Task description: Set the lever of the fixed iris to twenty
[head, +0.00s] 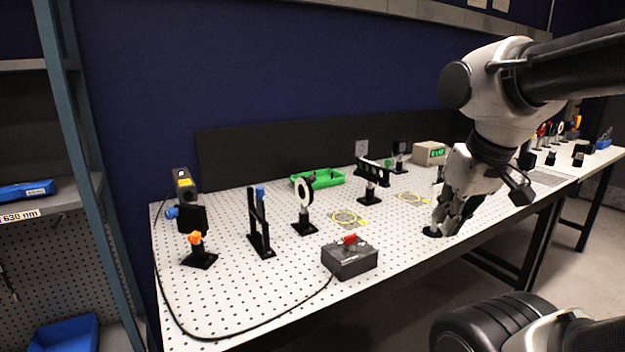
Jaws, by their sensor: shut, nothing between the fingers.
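My gripper (447,226) is shut and empty, pointing down low over the right part of the perforated table. A small round black base (432,232) shows beside its fingertips; whatever stands on it is hidden by the gripper, and I cannot tell whether they touch. A round white-faced ring on a black post (303,190) stands left of the middle, apart from my gripper. It looks like an iris with a scale, but its lever and numbers are too small to read. I cannot tell for certain which mount is the fixed iris.
A grey box with a red switch (350,258) sits at the front edge, its cable running left. Black optics mounts (260,225) stand at left; a dark multi-hole holder (372,172) and green tray (318,179) stand behind. Yellow-marked circles (348,217) lie on clear table.

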